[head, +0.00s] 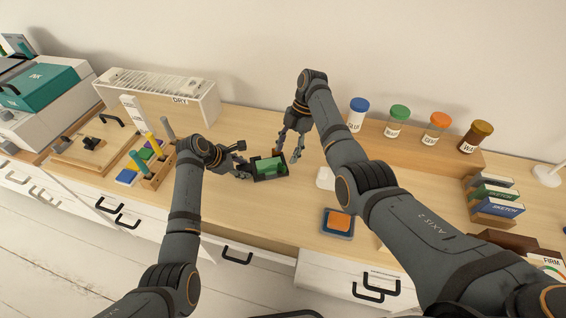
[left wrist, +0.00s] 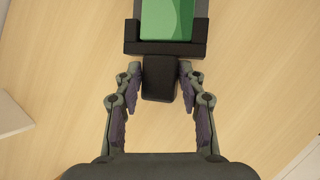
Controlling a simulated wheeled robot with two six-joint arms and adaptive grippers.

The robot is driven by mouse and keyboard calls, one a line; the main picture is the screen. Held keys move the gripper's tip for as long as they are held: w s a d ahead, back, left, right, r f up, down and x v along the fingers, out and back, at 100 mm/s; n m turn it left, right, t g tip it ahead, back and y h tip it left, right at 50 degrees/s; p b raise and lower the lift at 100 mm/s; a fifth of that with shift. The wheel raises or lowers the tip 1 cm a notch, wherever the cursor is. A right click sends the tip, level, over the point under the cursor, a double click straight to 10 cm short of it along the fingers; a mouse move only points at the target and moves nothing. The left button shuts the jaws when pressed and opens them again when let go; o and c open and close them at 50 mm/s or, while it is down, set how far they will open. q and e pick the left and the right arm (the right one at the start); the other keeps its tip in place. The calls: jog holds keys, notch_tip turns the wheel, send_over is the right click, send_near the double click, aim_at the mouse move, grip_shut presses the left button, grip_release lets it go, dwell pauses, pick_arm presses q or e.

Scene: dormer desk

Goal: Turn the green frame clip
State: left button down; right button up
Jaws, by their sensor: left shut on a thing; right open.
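The green block (head: 268,165) sits in a dark frame (head: 272,178) on the desk, between my two grippers. The left wrist view shows the green block (left wrist: 166,18) at the top, bordered by the black frame (left wrist: 135,47). A black tab (left wrist: 159,78) sticks out from the frame. My left gripper (left wrist: 159,76) is shut on this tab, one finger at each side. In the head view my left gripper (head: 243,172) is at the frame's left end. My right gripper (head: 289,154) is open and empty, just beyond the frame's right end.
A pen holder (head: 156,180) with upright sticks stands left of my left arm. A white drying rack (head: 160,92) is at the back left. Capped jars (head: 397,120) stand on a wooden riser at the back right. An orange pad (head: 339,221) lies near the front edge.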

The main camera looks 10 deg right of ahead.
aim_at(282, 166)
jog(key=x, duration=0.5)
jog(key=shift+f, duration=0.15)
grip_shut()
